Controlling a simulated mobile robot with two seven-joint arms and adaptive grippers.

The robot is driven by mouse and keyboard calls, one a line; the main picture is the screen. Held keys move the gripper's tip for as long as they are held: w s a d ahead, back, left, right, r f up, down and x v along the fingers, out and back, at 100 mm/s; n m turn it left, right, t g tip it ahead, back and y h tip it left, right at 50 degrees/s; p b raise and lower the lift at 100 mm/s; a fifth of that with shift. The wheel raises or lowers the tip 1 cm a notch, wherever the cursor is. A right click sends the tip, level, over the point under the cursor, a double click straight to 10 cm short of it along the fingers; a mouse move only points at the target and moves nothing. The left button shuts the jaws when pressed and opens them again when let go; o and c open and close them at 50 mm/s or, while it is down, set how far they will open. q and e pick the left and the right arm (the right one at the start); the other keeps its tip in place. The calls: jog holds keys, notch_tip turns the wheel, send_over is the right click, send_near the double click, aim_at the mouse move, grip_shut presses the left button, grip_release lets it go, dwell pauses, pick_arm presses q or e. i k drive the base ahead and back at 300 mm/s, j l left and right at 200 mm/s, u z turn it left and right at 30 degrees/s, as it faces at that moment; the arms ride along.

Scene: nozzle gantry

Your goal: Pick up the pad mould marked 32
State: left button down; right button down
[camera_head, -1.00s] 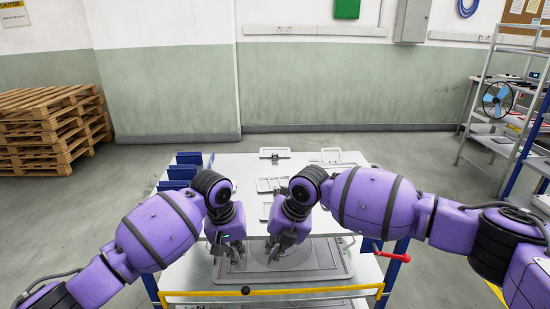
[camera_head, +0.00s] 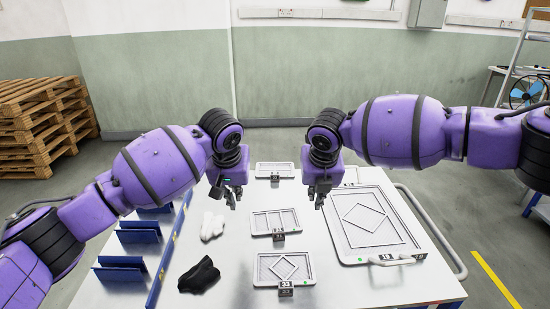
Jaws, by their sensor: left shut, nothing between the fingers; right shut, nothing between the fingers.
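Several grey pad moulds with raised frames lie on the table. The nearest mould (camera_head: 268,262) has a diamond pattern and a tag that looks like 33. A mould with upright bars (camera_head: 273,221) lies behind it; its tag is too small to read. Another small mould (camera_head: 268,169) lies at the back, its mark unreadable. I cannot tell which one is marked 32. My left gripper (camera_head: 233,199) is shut and empty above the table, left of the moulds. My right gripper (camera_head: 320,199) is shut and empty, between the small moulds and the large plate.
A large plate with a diamond and a handle (camera_head: 375,218) fills the table's right side. A white cloth (camera_head: 212,226) and a black cloth (camera_head: 199,276) lie on the left, beside blue dividers (camera_head: 139,232). Wooden pallets (camera_head: 40,125) stand far left.

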aim_at(275, 169)
jog(key=i, duration=0.95)
